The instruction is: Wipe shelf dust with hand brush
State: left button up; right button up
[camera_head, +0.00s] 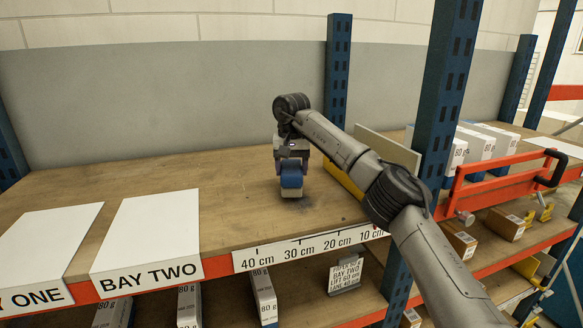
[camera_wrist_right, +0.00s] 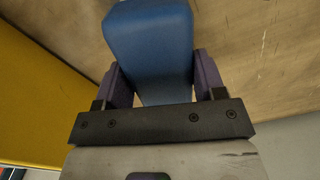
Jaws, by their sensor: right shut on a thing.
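The hand brush shows as a blue handle (camera_head: 291,179) with a pale strip beneath it, low on the wooden shelf (camera_head: 235,192). My right gripper (camera_head: 291,160) is shut on the brush handle from above. In the right wrist view the blue handle (camera_wrist_right: 152,50) sits between the two purple fingers of the gripper (camera_wrist_right: 160,82). The pale underside appears to meet the shelf, though contact is hard to confirm. A dark dusty patch (camera_head: 322,211) lies on the shelf just right of and in front of the brush. My left gripper is not in view.
A yellow block (camera_head: 341,179) stands close right of the brush, partly behind my arm. Blue uprights (camera_head: 447,90) rise at the right. White sheets (camera_head: 150,232) lie left. A red frame with a black handle (camera_head: 505,176) is at right. The shelf's middle-left is clear.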

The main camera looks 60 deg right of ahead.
jog(key=shift+f, duration=0.8)
jog(key=shift+s+a, duration=0.1)
